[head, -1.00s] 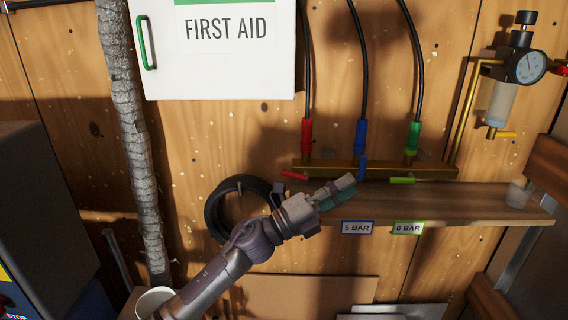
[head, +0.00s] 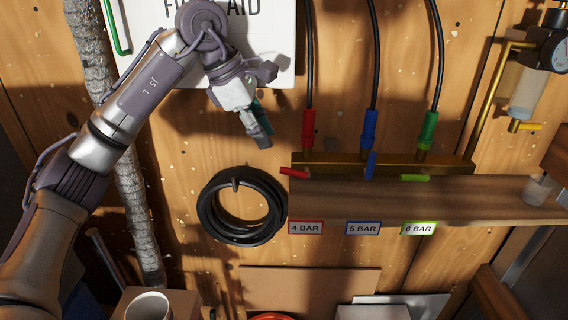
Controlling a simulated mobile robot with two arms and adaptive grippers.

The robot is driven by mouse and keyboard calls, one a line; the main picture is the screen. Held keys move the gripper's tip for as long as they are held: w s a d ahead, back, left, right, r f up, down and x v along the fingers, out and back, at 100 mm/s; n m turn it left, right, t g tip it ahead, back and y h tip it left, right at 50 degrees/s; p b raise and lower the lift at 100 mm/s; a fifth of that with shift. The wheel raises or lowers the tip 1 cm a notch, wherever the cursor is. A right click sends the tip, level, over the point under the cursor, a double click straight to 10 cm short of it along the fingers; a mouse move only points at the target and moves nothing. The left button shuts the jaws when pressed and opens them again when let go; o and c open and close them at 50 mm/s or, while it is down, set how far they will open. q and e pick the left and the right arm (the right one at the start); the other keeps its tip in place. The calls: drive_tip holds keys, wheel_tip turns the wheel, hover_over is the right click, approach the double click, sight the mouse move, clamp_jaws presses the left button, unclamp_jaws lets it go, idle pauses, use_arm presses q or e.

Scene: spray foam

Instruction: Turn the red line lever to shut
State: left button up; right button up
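The red lever (head: 294,173) is a short handle at the left end of the brass manifold (head: 330,160), below the red hose fitting (head: 308,130). It lies nearly level, crosswise to its upright hose, and points left. My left gripper (head: 262,138) is above and left of the red lever, pointing down and slightly right, apart from it. Its fingers look together, with nothing between them. My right gripper is not in view.
The blue lever (head: 370,166) stands upright; the green lever (head: 415,178) lies level. A wooden shelf (head: 440,200) with pressure labels juts out below them. A coiled black hose (head: 243,232) hangs at left. The first aid cabinet (head: 285,60) is behind my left arm.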

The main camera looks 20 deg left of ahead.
sight(284, 168)
use_arm(q)
drive_tip(key=p+x, duration=0.2)
drive_tip(key=x, duration=0.8)
drive_tip(key=shift+w, duration=0.1)
drive_tip(key=shift+f, duration=0.1)
clamp_jaws()
